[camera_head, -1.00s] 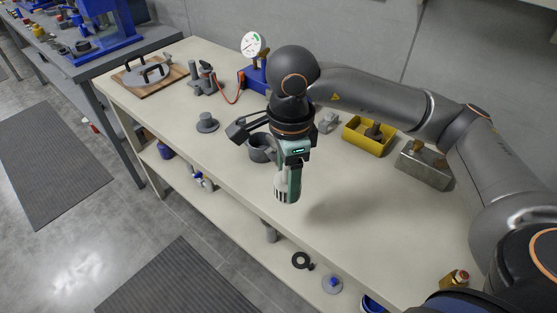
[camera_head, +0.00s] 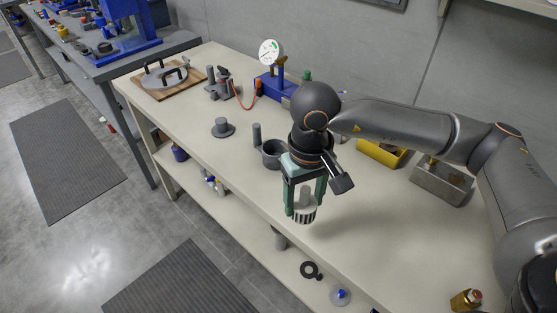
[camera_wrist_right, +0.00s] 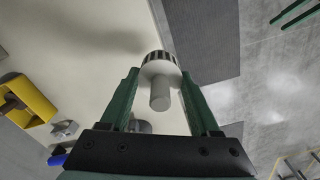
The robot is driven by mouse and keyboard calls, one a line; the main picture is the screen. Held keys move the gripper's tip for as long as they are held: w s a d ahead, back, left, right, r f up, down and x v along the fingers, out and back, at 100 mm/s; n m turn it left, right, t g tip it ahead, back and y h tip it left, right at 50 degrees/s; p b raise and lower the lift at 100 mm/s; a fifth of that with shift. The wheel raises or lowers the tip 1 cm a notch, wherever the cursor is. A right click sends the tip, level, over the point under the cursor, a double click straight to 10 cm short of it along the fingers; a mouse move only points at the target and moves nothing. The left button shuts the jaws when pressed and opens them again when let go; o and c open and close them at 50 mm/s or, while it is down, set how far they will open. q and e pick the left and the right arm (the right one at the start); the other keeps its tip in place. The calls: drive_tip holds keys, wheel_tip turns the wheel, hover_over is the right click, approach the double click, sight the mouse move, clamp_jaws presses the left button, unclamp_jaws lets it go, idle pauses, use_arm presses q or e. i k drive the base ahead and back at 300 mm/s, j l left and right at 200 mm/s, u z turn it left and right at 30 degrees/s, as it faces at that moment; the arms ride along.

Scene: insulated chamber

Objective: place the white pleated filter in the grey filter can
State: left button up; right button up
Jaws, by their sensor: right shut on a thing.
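The white pleated filter (camera_head: 306,211) hangs upright in my right gripper (camera_head: 303,205), above the front part of the bench. The right wrist view shows its pleated end (camera_wrist_right: 160,60) between the fingertips and its pale stem (camera_wrist_right: 160,96) pointing back toward the palm. My right gripper is shut on the filter. The grey filter can (camera_head: 272,153) stands on the bench behind and left of the gripper. Its right side is partly hidden by the wrist. The filter is outside the can and apart from it. My left gripper is in neither view.
A grey knobbed lid (camera_head: 222,129) lies left of the can. A grey metal block (camera_head: 441,184) and a yellow bin (camera_head: 381,154) stand to the right. A dial gauge (camera_head: 271,53) is at the back. The bench's front right is mostly clear.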

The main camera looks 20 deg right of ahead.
sight(275, 161)
drive_tip(key=i+j+z, duration=0.1)
drive_tip(key=z, duration=0.3)
drive_tip(key=i+j+z, duration=0.15)
drive_tip(key=z, duration=0.25)
drive_tip(key=i+j+z, duration=0.15)
drive_tip(key=j, duration=0.25)
drive_tip(key=i+j+z, duration=0.15)
drive_tip(key=j, duration=0.2)
drive_tip(key=i+j, duration=0.1)
drive_tip(key=j, duration=0.2)
drive_tip(key=i+j, duration=0.15)
drive_tip(key=j, duration=0.15)
drive_tip(key=i+j, duration=0.1)
drive_tip(key=j, duration=0.2)
drive_tip(key=z, duration=0.05)
